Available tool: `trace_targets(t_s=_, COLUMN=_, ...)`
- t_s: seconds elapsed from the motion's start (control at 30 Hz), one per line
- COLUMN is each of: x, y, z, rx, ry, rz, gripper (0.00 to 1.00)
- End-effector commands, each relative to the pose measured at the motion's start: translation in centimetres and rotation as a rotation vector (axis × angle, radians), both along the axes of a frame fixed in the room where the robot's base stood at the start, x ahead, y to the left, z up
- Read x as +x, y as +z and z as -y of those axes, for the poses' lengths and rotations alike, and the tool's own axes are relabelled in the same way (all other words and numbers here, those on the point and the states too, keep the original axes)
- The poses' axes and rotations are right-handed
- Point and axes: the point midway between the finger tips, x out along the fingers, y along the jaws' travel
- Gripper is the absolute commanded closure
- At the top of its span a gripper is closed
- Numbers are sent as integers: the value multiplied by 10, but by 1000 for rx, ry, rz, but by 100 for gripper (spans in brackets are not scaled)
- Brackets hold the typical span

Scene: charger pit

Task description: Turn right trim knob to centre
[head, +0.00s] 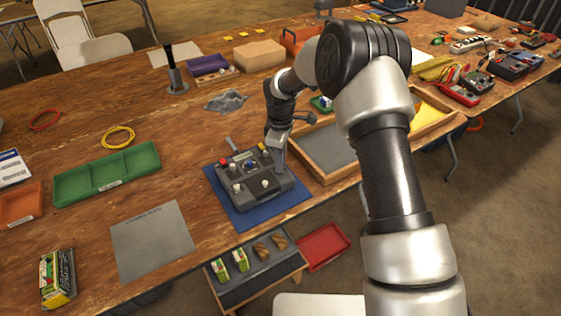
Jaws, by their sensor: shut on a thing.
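A dark grey control box (251,196) sits on a blue mat (226,207) near the front edge of the table. Its top carries white knobs, a blue knob (250,165), a red part (223,163) at the left and a yellow part (262,147) at the back. My gripper (279,167) points down at the right side of the box top, its fingers shut at the place of the right trim knob. The fingers hide that knob, so its pointer and angle cannot be seen.
A wooden tray (318,172) stands close on the right of the box. A green tray (107,174) and a grey sheet (151,241) lie to the left. A low shelf (256,280) and a red bin (323,246) are below the front edge.

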Motion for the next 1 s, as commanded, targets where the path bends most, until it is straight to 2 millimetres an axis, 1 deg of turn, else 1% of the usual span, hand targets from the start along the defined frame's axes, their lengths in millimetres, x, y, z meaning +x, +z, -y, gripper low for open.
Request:
trace_targets(t_s=0.2, x=1, y=1, z=0, rx=2, ry=36, rz=1, gripper=100)
trace_targets(t_s=0.57, x=1, y=1, z=0, rx=1, ry=40, rz=1, gripper=100)
trace_targets(t_s=0.6, x=1, y=1, z=0, rx=2, ry=40, rz=1, gripper=85)
trace_targets(t_s=0.63, x=1, y=1, z=0, rx=1, ry=40, rz=1, gripper=80)
trace_targets(t_s=0.67, x=1, y=1, z=0, rx=1, ry=40, rz=1, gripper=79)
trace_targets(t_s=0.9, x=0, y=0, z=0, rx=1, ry=40, rz=1, gripper=79)
trace_targets(t_s=1.0, x=1, y=4, z=0, rx=1, ry=40, rz=1, gripper=79)
